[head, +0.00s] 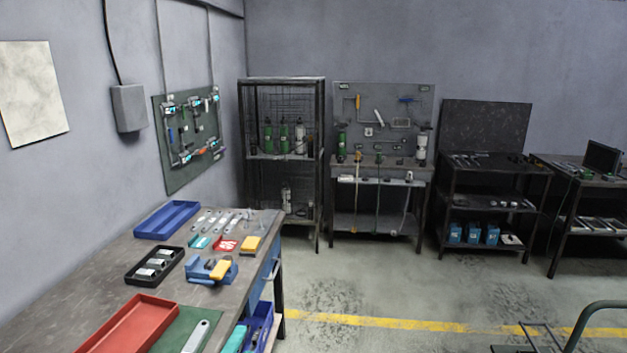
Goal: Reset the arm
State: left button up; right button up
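Neither of my grippers shows in the head view, and no part of an arm that I can make out is in the picture. The workbench (85,275) stands at the lower left along the wall. On it are a blue tray (167,220), a black tray (131,279) holding metal parts, and a red tray (130,330) at the near edge. A blue fixture (200,272) with yellow parts sits near the bench's right side. Several metal tools (222,222) lie toward the far end.
A metal shelf (282,157), a tool bench with pegboard (382,185) and a dark rack (485,207) line the back wall. A green-grey tubular frame (585,318) is at the lower right. The floor (400,285) between is open, crossed by a yellow line (375,321).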

pick_arm(q)
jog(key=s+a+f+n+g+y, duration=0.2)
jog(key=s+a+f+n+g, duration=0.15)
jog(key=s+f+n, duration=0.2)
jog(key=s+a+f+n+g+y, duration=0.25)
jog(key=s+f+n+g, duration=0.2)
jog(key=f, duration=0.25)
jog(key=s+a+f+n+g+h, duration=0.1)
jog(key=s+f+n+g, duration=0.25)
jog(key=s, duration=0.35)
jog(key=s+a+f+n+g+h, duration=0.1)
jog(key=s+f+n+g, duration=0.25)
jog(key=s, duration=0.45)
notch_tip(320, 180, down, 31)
jog(key=b, duration=0.6)
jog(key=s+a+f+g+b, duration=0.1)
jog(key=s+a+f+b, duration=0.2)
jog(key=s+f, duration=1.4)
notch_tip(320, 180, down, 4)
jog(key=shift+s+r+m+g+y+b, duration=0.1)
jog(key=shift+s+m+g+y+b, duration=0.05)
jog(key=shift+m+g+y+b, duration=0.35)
